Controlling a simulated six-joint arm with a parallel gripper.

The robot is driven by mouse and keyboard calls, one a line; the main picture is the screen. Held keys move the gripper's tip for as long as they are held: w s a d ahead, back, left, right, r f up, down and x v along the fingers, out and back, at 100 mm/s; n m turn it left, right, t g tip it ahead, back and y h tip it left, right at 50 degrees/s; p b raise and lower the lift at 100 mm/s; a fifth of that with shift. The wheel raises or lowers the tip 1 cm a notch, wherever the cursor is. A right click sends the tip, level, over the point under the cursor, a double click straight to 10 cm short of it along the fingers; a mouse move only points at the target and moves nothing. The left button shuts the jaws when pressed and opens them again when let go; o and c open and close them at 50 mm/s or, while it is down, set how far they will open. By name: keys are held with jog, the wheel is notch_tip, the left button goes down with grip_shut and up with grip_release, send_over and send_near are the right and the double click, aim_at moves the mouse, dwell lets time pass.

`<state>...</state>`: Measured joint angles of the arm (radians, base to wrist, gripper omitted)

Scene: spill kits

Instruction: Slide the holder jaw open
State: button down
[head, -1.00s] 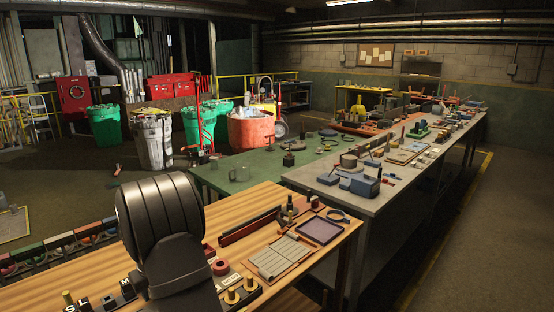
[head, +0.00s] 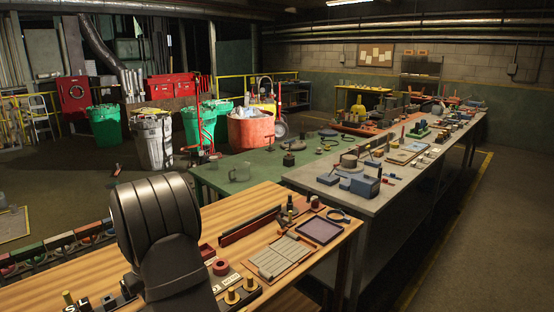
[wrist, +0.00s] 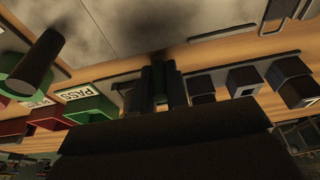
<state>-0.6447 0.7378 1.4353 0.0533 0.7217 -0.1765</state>
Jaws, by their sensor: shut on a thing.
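My gripper (wrist: 162,88) shows in the wrist view, its two dark fingers close together over the wooden bench. It is shut on a narrow, dark greenish piece (wrist: 160,76) between the fingers. This piece may be part of the holder jaw; it is too dark and too covered to tell, and how far the jaw stands open cannot be seen. A grey, stained plate (wrist: 135,25) lies just beyond the fingers. In the head view my gripper and the piece are hidden behind my own dark arm.
In the wrist view a green part with a dark cylinder (wrist: 38,62) and a PASS label (wrist: 76,92) lie left. Several dark blocks (wrist: 290,80) stand right. In the head view the wooden bench (head: 215,217) carries a slatted board (head: 272,260) and a purple-lined tray (head: 320,230).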

jog(key=shift+s+a, duration=0.15)
jog(key=c, duration=1.4)
grip_release()
jog(key=shift+o, duration=0.2)
jog(key=shift+r, duration=0.1)
jog(key=v, duration=0.6)
jog(key=shift+r, duration=0.4)
jog(key=shift+s, duration=0.15)
jog(key=shift+x, duration=3.5)
